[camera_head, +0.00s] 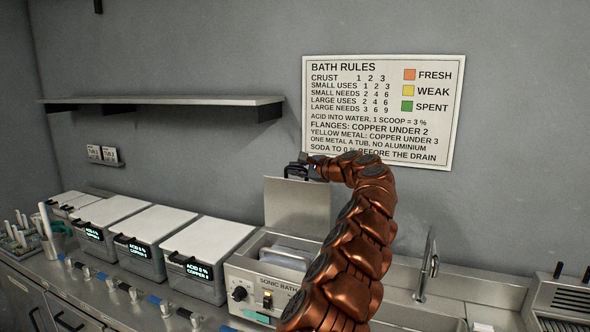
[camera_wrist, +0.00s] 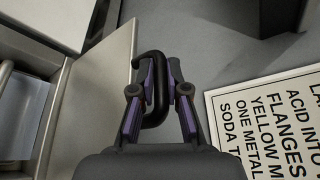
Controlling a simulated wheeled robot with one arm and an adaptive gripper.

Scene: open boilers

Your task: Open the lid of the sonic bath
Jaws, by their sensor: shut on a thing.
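The sonic bath (camera_head: 243,272) is a metal box on the counter, labelled "SONIC BATH", with a knob and a switch on its front. Its lid (camera_head: 297,205) stands upright at the back, and the open tub shows below it. My gripper (camera_head: 304,168) is at the lid's top edge, shut on the black lid handle (camera_head: 295,170). In the wrist view the hooked handle (camera_wrist: 152,62) lies between the fingers of my gripper (camera_wrist: 161,88), beside the pale lid (camera_wrist: 98,85). My copper-coloured arm hides the right side of the bath.
Several white-lidded tubs (camera_head: 205,248) stand in a row left of the bath. A sink tap (camera_head: 428,265) stands to the right. A shelf (camera_head: 170,101) and a rules sign (camera_head: 383,110) are on the wall, the sign close behind my arm.

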